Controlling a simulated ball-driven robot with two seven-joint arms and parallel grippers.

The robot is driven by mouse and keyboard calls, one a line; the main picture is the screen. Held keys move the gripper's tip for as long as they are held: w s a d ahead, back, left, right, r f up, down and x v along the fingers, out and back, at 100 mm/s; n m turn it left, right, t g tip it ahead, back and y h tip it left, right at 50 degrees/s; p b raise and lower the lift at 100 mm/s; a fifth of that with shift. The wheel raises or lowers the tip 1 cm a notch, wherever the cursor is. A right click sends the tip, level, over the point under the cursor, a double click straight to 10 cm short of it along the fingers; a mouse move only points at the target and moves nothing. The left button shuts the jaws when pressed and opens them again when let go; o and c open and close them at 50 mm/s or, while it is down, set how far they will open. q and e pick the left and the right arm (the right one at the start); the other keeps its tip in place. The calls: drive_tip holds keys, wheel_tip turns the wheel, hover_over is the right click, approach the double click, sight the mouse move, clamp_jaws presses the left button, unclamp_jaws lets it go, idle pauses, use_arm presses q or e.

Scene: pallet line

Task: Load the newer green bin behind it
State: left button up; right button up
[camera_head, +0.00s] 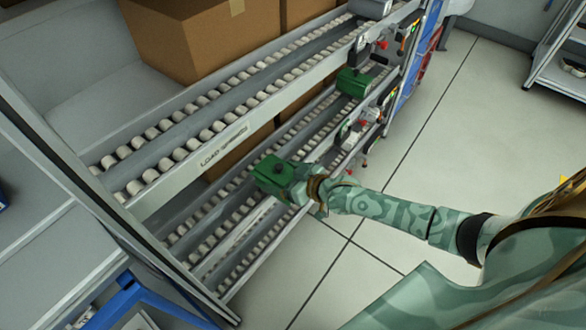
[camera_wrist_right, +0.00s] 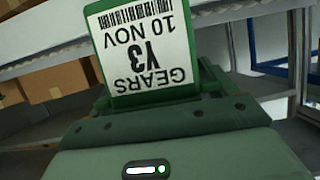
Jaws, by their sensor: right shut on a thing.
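Another green bin (camera_head: 354,82) sits farther along the rack toward the upper right, near the lane ends. Its label is not readable. I cannot tell whether the held bin touches the rollers. My left gripper is not in view.
Red and grey items (camera_head: 355,132) sit at the lower lanes' right end. A blue frame (camera_head: 135,296) is at lower left. The tiled floor (camera_head: 455,130) right of the rack is open.

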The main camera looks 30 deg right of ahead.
sight(259, 164)
drive_tip(key=w+a+b, duration=0.1)
drive_tip(key=w, duration=0.1)
drive_tip(key=w+a+b, duration=0.1)
drive_tip(key=w+b, duration=0.1)
drive_tip(key=w, duration=0.1)
drive_tip(key=w+a+b, duration=0.1)
drive_tip(key=w, duration=0.2)
drive_tip(key=shift+w+f, duration=0.15)
drive_tip(key=shift+w, duration=0.05)
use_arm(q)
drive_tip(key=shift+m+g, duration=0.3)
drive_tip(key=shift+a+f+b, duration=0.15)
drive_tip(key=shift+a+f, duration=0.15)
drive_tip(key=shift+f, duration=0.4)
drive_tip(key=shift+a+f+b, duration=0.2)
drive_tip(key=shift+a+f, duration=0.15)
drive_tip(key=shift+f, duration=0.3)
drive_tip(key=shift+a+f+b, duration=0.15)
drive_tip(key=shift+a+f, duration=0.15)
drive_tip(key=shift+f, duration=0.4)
use_arm(e)
drive_tip(key=shift+s+f, duration=0.1)
drive_tip(key=shift+f, duration=0.55)
drive_tip(key=shift+f, duration=0.2)
